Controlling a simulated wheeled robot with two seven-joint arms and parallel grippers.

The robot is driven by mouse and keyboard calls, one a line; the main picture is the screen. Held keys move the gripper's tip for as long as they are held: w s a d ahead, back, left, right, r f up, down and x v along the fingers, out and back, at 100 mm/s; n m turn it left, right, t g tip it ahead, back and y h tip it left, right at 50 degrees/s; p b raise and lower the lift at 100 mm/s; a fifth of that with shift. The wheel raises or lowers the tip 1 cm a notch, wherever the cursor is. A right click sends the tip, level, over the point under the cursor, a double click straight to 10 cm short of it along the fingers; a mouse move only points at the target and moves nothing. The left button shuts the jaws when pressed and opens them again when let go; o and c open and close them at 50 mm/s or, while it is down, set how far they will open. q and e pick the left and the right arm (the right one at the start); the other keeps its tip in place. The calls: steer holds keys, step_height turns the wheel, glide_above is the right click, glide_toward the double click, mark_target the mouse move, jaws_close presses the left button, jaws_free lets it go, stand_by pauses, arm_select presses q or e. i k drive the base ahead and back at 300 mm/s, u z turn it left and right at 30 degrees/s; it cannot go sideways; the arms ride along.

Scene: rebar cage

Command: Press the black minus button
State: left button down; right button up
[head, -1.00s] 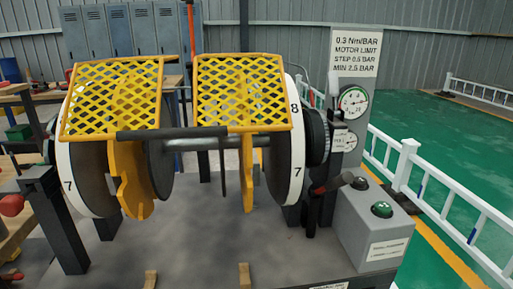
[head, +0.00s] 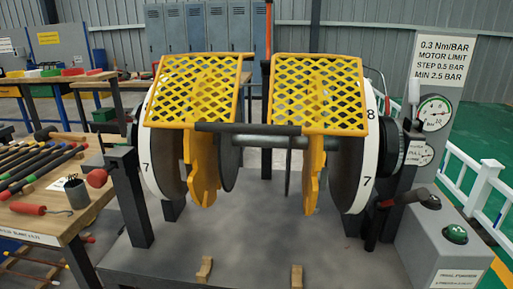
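A grey control box (head: 432,250) stands at the right end of the machine. A dark, black-looking button (head: 431,202) sits on its top toward the back. A green button (head: 455,234) sits in front of it. Any minus mark is too small to read. Neither of my grippers is in view.
The machine has two yellow mesh guards (head: 195,92) over large discs. A workbench (head: 65,225) with several tools stands at left. A white railing (head: 484,185) runs at right.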

mark_target(434, 200)
steer(key=u, duration=1.65)
steer(key=k, duration=1.05)
steer(key=z, duration=1.45)
steer(key=i, duration=0.9)
